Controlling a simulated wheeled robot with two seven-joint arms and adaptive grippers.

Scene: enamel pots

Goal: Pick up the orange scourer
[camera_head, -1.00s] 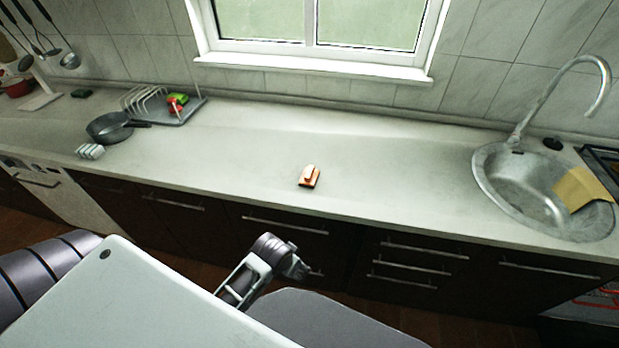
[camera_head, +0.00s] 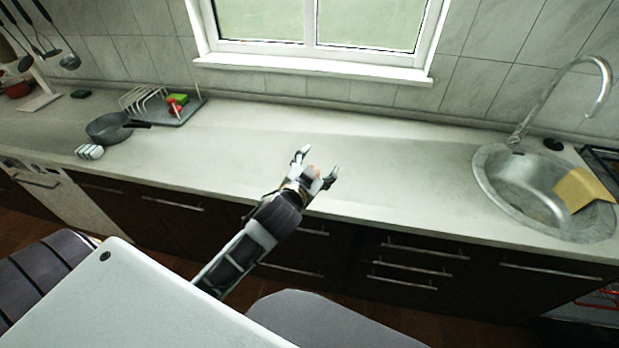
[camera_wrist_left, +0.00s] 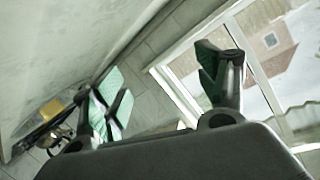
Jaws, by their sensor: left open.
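The orange scourer (camera_head: 311,172) lies on the pale worktop near its front edge. In the head view it is mostly hidden behind my left gripper, and only a small orange-pink patch shows between the fingers. My left gripper (camera_head: 316,165) is open, with its fingers spread on either side of that patch. I cannot tell its height above the scourer. In the left wrist view the open fingers (camera_wrist_left: 165,88) show with nothing between them, and the scourer does not show. My right gripper is not in view.
A grey pan (camera_head: 107,127) and a dish rack (camera_head: 185,112) with red and green items stand at the left. A round metal sink (camera_head: 500,180) with a yellow cloth (camera_head: 582,188) is at the right. The worktop (camera_head: 400,165) between is clear.

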